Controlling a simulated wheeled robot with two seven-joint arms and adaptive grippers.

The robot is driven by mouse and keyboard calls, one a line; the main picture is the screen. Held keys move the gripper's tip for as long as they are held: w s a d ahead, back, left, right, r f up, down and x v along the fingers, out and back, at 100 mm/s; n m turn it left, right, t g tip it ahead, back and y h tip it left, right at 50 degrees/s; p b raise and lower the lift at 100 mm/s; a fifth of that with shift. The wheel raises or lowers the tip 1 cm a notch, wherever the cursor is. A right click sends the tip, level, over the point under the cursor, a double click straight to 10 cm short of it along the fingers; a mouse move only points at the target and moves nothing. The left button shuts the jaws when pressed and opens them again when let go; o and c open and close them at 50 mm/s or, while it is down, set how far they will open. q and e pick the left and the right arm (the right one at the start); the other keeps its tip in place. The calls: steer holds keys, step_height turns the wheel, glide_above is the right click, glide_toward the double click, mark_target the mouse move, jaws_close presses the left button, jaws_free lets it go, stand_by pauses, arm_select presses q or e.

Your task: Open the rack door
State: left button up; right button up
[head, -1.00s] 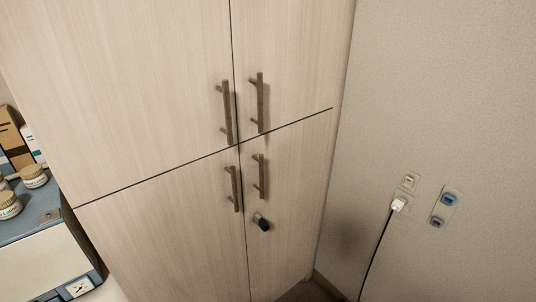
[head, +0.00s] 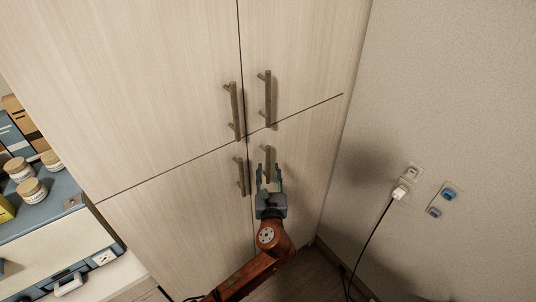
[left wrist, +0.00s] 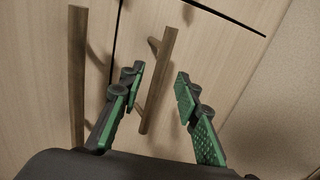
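The rack is a pale wood cabinet with upper and lower doors. The lower right door (head: 300,185) is closed and has a vertical bar handle (head: 266,160). My left gripper (head: 269,174) is open in front of this handle, its lower end hidden behind the gripper. In the left wrist view the handle (left wrist: 159,75) stands between the two green-padded fingers (left wrist: 158,90), nearer the left finger. I cannot tell whether that finger touches it. The lower left door's handle (left wrist: 78,70) is outside the fingers, to the left. My right gripper is not in view.
Two upper handles (head: 235,110) (head: 268,98) are above. A wall with outlets and a plugged-in white charger (head: 399,192) is right of the cabinet, its black cable hanging down. A blue-topped unit with jars (head: 32,190) stands at the left.

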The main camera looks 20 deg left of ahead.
mark_target(268, 160)
arm_select(q)
steer(key=x, duration=0.6)
steer(key=shift+w+f+p, duration=0.1)
steer(key=shift+w+p, duration=0.2)
steer(key=shift+p, duration=0.05)
steer(key=shift+c, duration=0.5)
jaws_close()
